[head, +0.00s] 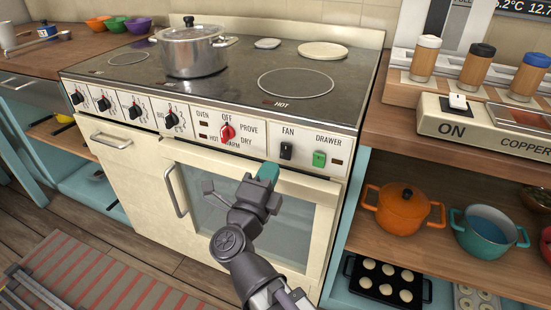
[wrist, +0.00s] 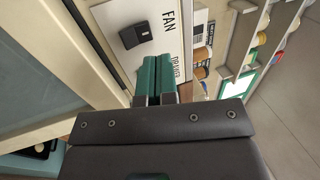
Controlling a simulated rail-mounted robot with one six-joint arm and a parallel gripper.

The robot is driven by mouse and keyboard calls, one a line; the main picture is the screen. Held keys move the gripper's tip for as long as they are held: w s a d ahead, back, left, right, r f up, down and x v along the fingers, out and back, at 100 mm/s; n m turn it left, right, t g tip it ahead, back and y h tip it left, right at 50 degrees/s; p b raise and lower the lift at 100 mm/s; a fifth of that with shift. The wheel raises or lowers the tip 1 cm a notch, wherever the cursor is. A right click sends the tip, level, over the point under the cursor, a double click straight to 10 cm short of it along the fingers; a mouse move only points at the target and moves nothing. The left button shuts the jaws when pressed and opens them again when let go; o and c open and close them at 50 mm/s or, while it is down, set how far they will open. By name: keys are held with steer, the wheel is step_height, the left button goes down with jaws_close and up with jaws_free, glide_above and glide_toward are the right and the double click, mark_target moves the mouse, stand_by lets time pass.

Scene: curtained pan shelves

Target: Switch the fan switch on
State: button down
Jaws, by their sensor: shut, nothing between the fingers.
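The fan switch (head: 286,151) is a small black rocker on the cream front panel of the stove, under the word FAN. It also shows in the wrist view (wrist: 135,36), just beyond and left of the fingertips. My gripper (head: 268,172) is in front of the panel, a little below and left of the switch in the head view. Its green fingers are together and hold nothing; they show side by side in the wrist view (wrist: 157,75). The fingertips look apart from the switch. I cannot tell the switch's on or off position.
A green drawer switch (head: 319,159) sits right of the fan switch. A red oven knob (head: 227,132) and several black knobs are to the left. The oven door handle (head: 175,190) sticks out below. A steel pot (head: 190,55) stands on the hob. Pots fill the right shelf.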

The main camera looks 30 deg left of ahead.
steer(key=s+d, duration=0.1)
steer(key=s, duration=0.6)
steer(key=shift+d, duration=0.15)
steer(key=shift+s, duration=0.1)
